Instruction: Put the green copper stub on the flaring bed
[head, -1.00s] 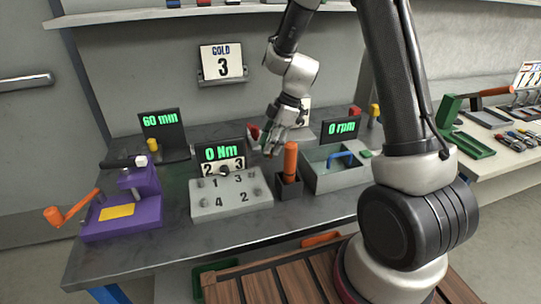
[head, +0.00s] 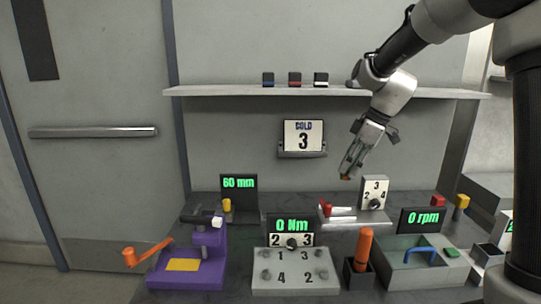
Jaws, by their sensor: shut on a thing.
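My gripper (head: 352,163) is at the right of centre in the head view, raised above the back of the bench. It points down and to the left. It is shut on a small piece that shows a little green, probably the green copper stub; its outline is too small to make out. The flaring bed is not clear to me. A low grey fixture with a red block and white bars (head: 341,211) lies below the gripper, apart from it. A purple device (head: 190,268) with an orange crank and a yellow pad stands at the front left.
A numbered grey block (head: 297,289), an orange-handled tool (head: 364,245) in a dark holder and a grey basin (head: 396,277) with a blue handle line the front. The air left of my gripper is clear.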

